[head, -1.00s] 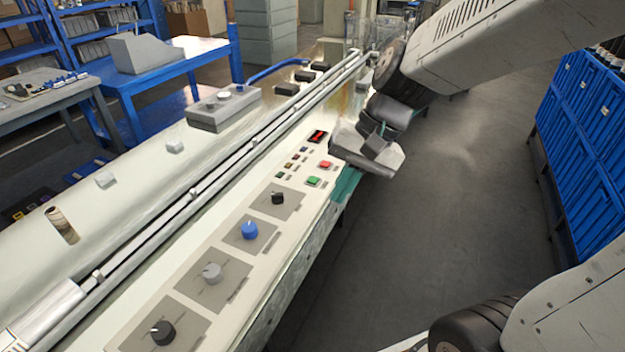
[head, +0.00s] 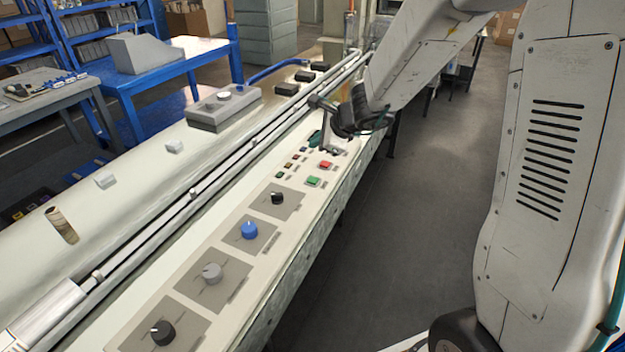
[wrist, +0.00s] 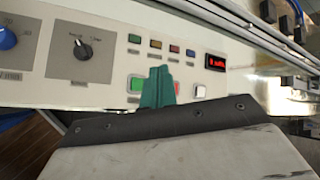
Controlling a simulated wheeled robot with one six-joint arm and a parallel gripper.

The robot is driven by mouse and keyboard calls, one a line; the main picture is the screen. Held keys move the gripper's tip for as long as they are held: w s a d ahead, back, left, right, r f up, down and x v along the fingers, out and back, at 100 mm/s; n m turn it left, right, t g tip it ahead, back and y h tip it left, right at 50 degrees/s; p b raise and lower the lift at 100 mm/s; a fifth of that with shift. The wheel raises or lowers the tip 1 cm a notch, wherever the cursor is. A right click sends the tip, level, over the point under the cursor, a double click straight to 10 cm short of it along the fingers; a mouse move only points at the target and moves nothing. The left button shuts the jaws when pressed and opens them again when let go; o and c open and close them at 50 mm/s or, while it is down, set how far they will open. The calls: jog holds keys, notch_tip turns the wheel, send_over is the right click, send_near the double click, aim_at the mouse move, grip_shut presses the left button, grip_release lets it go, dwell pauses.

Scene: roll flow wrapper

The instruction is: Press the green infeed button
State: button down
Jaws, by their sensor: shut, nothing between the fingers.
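The green button (head: 313,180) sits on the cream control panel, just nearer the camera than the red button (head: 325,165). In the wrist view the green button (wrist: 137,84) shows just left of my gripper's fingers. My gripper (head: 315,139) is over the panel beyond both buttons in the head view, pointing toward the panel. In the wrist view the teal fingers of my gripper (wrist: 158,88) are shut together and empty. They partly hide the red button (wrist: 177,88). The gap between fingertips and panel cannot be told.
A white button (wrist: 200,91), a lit red display (wrist: 215,62) and several small coloured buttons lie close to the fingers. Black (head: 278,198), blue (head: 249,230) and grey knobs line the panel. A long metal rail runs beside it. The floor aisle at right is clear.

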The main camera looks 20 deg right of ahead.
aim_at(316, 181)
jog(key=shift+f, duration=0.1)
jog(key=shift+f, duration=4.3)
jog(key=shift+f, duration=0.4)
